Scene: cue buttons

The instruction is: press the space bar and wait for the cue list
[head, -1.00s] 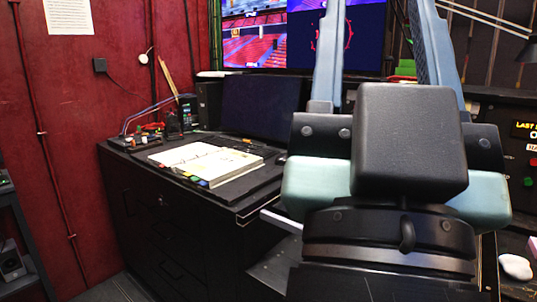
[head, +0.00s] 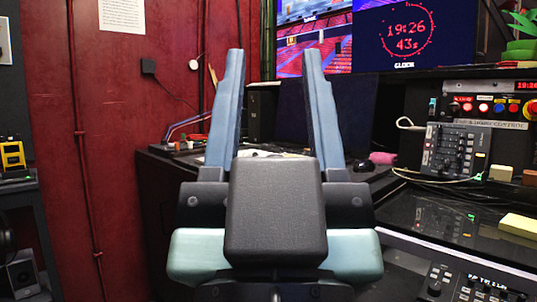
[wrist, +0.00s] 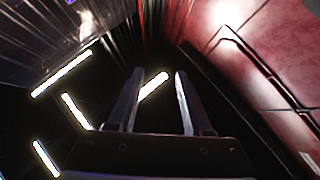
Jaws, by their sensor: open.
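My gripper (head: 274,56) is open and empty, its two blue-grey fingers pointing up and apart in the middle of the head view. It also shows in the wrist view (wrist: 158,74), with nothing between its fingers. I cannot make out a space bar or a keyboard in either view; my gripper hides part of the desk. A dark screen (head: 291,112) stands on the desk behind the fingers. No readable cue list shows. The wall screen (head: 411,40) at upper right shows a red clock reading 19:26 43s.
A control box (head: 455,150) with a keypad and a panel of coloured buttons (head: 500,107) stand at the right. A glossy black console top (head: 440,210) lies before them, with a yellow block (head: 519,225). A pink object (head: 382,158) lies right of my gripper. A red wall (head: 110,150) is at left.

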